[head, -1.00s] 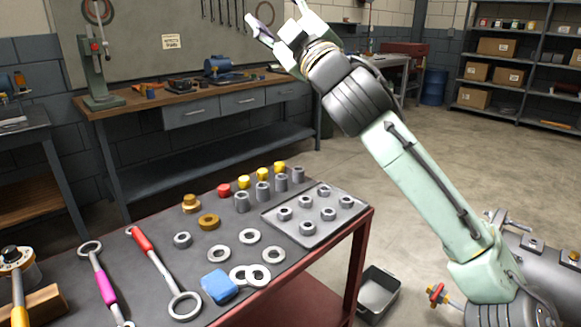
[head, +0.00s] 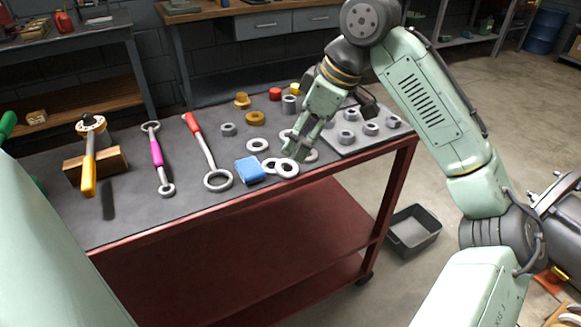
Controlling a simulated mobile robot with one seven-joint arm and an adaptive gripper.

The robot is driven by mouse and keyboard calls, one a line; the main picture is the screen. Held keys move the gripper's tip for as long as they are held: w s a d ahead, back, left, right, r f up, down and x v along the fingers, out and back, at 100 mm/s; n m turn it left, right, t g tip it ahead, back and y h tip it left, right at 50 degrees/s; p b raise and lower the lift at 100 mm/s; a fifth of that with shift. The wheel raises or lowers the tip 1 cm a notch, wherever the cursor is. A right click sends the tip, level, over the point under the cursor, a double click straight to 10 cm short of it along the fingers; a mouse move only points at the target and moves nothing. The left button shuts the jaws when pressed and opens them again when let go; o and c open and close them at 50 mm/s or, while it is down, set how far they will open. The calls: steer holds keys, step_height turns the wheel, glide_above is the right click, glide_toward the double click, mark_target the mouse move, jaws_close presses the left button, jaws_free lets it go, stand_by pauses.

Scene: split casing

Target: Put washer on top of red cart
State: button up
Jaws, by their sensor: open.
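The red cart (head: 250,220) has a grey top and red frame and stands across the middle of the head view. Several pale ring washers lie on its top. One washer (head: 287,169) rests partly over another washer (head: 268,166) near the front edge, beside a blue block. A separate washer (head: 257,145) lies flat behind them, and others are partly hidden by my gripper. My gripper (head: 297,153) is open, pointing down just behind the overlapping washers. I cannot tell whether its fingertips touch one. It appears to hold nothing.
A blue block (head: 249,169) sits left of the washers. A ring-ended tool with a red handle (head: 194,126), a pink-handled tool (head: 157,152) and a yellow-handled hammer (head: 89,170) lie farther left. A tray of nuts (head: 368,142) is right of my gripper. A grey bin (head: 414,229) stands on the floor.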

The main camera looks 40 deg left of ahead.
mark_target(291, 161)
steer(key=x, duration=0.7)
steer(key=shift+f+p, duration=0.3)
steer(key=shift+p, duration=0.1)
steer(key=c, duration=1.1)
steer(key=shift+o, duration=0.2)
steer(key=shift+r, duration=0.1)
steer(key=shift+a+r, duration=0.1)
steer(key=shift+r, duration=0.3)
steer(key=shift+s+r+b, duration=0.2)
steer(key=shift+r+b, duration=0.05)
steer(key=shift+r, duration=0.35)
steer(key=shift+s+r+b, duration=0.2)
steer(key=shift+s+r, duration=0.05)
steer(key=shift+r, duration=0.4)
steer(key=s+d+r+b, duration=0.1)
steer(key=s+d+b, duration=0.1)
steer(key=s, duration=1.2)
steer(key=shift+s+d+r, duration=0.3)
steer(key=shift+s+d, duration=0.1)
steer(key=shift+d, duration=0.2)
